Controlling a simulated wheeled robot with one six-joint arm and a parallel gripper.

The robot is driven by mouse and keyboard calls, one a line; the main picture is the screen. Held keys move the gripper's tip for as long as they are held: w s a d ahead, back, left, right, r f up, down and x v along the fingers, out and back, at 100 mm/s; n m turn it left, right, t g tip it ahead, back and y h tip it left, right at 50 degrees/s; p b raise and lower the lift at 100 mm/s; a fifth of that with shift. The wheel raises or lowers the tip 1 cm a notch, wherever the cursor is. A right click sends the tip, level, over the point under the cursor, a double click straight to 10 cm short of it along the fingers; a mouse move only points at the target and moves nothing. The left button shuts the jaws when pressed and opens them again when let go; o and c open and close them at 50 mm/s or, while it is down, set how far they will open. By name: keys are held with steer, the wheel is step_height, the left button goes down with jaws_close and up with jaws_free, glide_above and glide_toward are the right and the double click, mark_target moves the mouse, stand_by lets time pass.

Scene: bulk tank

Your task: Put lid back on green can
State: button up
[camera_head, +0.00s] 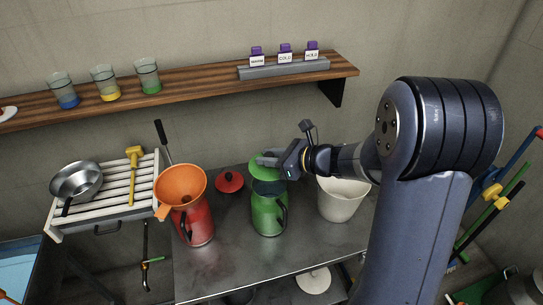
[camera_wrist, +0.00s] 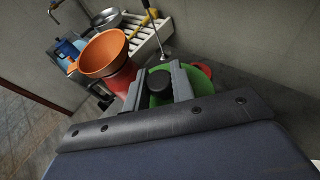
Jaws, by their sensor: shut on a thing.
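The green can (camera_head: 268,213) stands upright on the metal table, its dark open mouth partly showing. My gripper (camera_head: 278,160) is shut on the green lid (camera_head: 262,170) and holds it just above and slightly behind the can's mouth. In the wrist view the fingers (camera_wrist: 160,88) grip the lid's black knob, and the green disc of the lid (camera_wrist: 200,78) shows beyond them. The lid hides what lies under it in that view, so I cannot tell the exact gap to the rim.
A red can (camera_head: 199,226) with an orange funnel (camera_head: 181,184) stands left of the green can. A red lid (camera_head: 230,181) lies behind, between them. A white bucket (camera_head: 340,204) stands close on the right. A slatted rack (camera_head: 113,200) holds a pan (camera_head: 76,181).

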steer(key=shift+f+b, duration=2.7)
steer(key=shift+f, duration=0.45)
steer(key=o, duration=1.1)
steer(key=shift+c, duration=0.2)
steer(key=b+v, duration=0.1)
steer(key=v, duration=1)
steer(key=shift+a, duration=0.1)
